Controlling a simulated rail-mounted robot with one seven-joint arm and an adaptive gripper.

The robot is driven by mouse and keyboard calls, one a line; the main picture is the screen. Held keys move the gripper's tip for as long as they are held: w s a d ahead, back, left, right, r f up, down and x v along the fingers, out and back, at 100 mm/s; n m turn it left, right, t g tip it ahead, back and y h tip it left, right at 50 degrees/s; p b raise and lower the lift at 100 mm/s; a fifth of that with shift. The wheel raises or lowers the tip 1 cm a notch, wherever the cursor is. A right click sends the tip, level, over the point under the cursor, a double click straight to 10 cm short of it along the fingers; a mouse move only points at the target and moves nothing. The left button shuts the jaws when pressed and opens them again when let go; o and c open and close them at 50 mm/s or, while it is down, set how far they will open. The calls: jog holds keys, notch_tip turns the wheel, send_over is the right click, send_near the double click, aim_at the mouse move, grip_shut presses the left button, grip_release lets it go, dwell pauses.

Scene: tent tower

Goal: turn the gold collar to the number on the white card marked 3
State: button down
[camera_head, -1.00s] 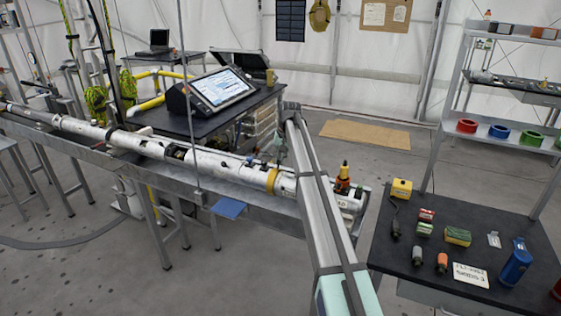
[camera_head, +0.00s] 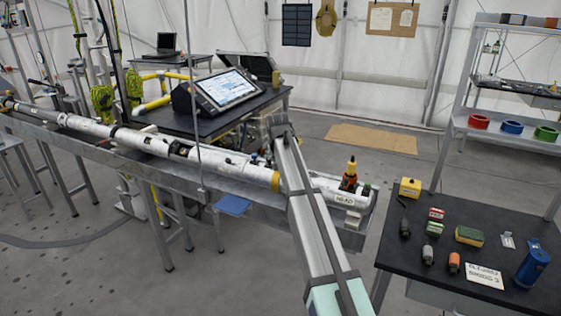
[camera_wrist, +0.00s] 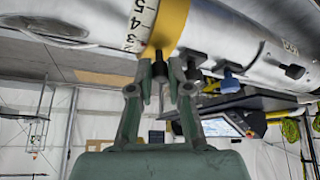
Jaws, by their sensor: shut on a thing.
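The gold collar (camera_head: 276,181) is a ring around the long white tube (camera_head: 225,164). In the head view my arm hides the fingers and part of the tube. A white card (camera_head: 472,275) with handwriting lies on the dark table; its text is too small to read surely.
The tube's right end carries a HEAD label (camera_head: 345,200) and an orange-and-black fitting (camera_head: 350,174). Other dark knobs and a blue one (camera_wrist: 231,82) project from the tube near my fingers. A tilted screen (camera_head: 222,88) stands behind the tube.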

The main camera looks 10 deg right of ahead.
jog(key=shift+s+a+f, duration=0.2)
jog(key=shift+s, duration=0.05)
jog(key=c, duration=1.1)
grip_release()
jog(key=shift+r, duration=0.1)
jog(key=shift+r, duration=0.3)
jog(key=v, duration=1.1)
jog(key=shift+s+r, duration=0.1)
jog(key=shift+r, duration=0.05)
